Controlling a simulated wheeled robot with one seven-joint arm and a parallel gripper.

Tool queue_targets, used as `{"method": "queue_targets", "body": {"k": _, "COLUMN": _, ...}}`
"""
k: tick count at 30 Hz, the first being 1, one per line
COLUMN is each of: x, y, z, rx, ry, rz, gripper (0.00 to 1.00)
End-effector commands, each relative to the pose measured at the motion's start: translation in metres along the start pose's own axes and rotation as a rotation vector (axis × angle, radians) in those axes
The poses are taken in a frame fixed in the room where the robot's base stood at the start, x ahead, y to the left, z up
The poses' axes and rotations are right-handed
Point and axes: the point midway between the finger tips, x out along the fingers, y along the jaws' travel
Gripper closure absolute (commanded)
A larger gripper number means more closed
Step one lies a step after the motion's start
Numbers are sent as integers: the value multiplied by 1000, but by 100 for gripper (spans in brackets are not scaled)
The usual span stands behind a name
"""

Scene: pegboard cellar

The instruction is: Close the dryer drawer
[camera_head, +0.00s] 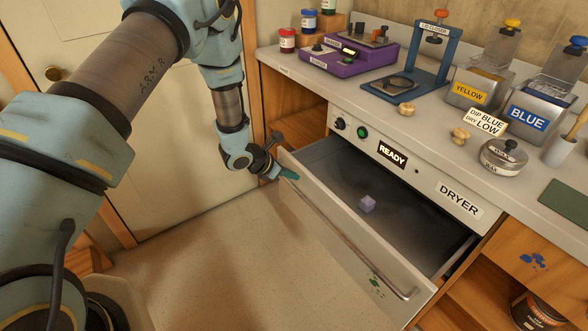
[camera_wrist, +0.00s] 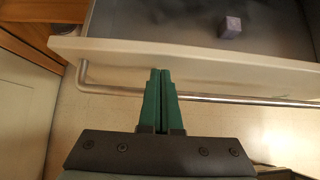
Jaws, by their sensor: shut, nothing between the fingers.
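The dryer drawer (camera_head: 330,218) is pulled out below the panel marked DRYER (camera_head: 460,199). A small lavender cube (camera_head: 367,204) lies on its dark floor; it also shows in the wrist view (camera_wrist: 231,27). A long metal bar handle (camera_head: 340,240) runs along the drawer front. My gripper (camera_head: 290,175) is shut and empty, near the left end of the drawer front. In the wrist view its green fingertips (camera_wrist: 160,75) lie together over the handle line (camera_wrist: 215,97), close to the drawer front (camera_wrist: 200,62). I cannot tell whether they touch it.
The counter above holds a purple device (camera_head: 345,55), a blue stand (camera_head: 420,60), a yellow-labelled tin (camera_head: 470,92), a BLUE tin (camera_head: 530,120) and a round lidded pot (camera_head: 503,157). A door (camera_head: 130,140) stands at left. The floor (camera_head: 230,270) before the drawer is clear.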

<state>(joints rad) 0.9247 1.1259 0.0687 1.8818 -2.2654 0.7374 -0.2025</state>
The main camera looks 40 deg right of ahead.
Motion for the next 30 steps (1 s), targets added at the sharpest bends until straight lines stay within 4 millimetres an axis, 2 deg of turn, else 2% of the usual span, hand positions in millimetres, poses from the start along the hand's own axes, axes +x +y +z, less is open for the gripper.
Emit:
{"method": "queue_targets", "body": {"k": 4, "x": 6, "y": 0, "z": 6, "rx": 1, "ry": 0, "rz": 0, "gripper": 100}}
{"method": "queue_targets", "body": {"k": 20, "x": 13, "y": 0, "z": 10, "rx": 0, "ry": 0, "rz": 0, "gripper": 100}}
{"method": "queue_targets", "body": {"k": 25, "x": 32, "y": 0, "z": 25, "rx": 3, "ry": -3, "rz": 0, "gripper": 100}}
{"method": "queue_targets", "body": {"k": 30, "x": 61, "y": 0, "z": 52, "rx": 4, "ry": -6, "rz": 1, "gripper": 100}}
